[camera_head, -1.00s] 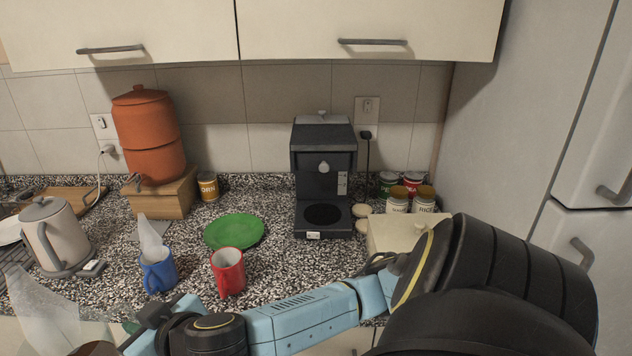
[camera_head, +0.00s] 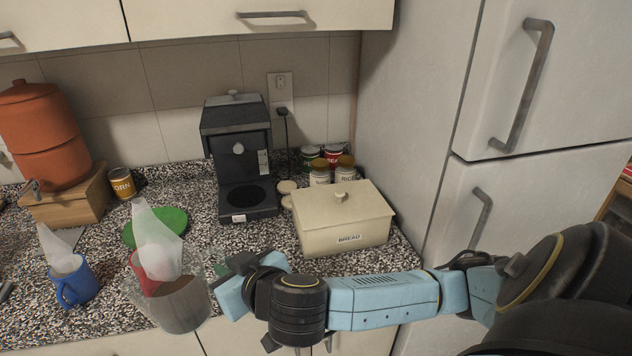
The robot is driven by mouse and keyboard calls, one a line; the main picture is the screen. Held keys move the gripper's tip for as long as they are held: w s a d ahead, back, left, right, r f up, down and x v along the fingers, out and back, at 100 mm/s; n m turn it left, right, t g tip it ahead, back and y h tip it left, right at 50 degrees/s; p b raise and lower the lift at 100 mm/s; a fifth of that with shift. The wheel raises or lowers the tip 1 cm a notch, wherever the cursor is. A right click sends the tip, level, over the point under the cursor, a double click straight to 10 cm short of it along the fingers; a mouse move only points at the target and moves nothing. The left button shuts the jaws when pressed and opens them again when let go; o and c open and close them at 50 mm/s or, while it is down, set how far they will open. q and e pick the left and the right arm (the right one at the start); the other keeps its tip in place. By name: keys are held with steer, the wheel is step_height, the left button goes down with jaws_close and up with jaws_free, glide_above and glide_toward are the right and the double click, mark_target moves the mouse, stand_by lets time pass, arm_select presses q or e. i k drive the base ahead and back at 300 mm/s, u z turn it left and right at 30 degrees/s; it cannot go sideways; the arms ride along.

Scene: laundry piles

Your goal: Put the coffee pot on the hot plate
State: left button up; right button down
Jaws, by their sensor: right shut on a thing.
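The clear coffee pot (camera_head: 182,306) holds brown liquid and is near the counter's front edge at lower left. A pale, see-through shape (camera_head: 157,240) rises above it. My right gripper (camera_head: 222,278) is shut on the coffee pot at its right side; the exact grip is hard to see. The pot looks about upright, and whether it clears the counter cannot be told. The black coffee maker (camera_head: 236,135) stands at the back wall. Its round dark hot plate (camera_head: 243,196) is bare, up and right of the pot. My left gripper is not in view.
A red mug (camera_head: 143,272) is partly hidden behind the pot; a green plate (camera_head: 172,222) lies behind it. A blue mug (camera_head: 72,281) stands left. A cream bread box (camera_head: 342,225) and several cans (camera_head: 320,174) are right of the coffee maker. Speckled counter (camera_head: 245,236) before the maker is clear.

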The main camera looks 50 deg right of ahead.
mark_target(251, 196)
steer(key=z, duration=0.55)
steer(key=i, duration=1)
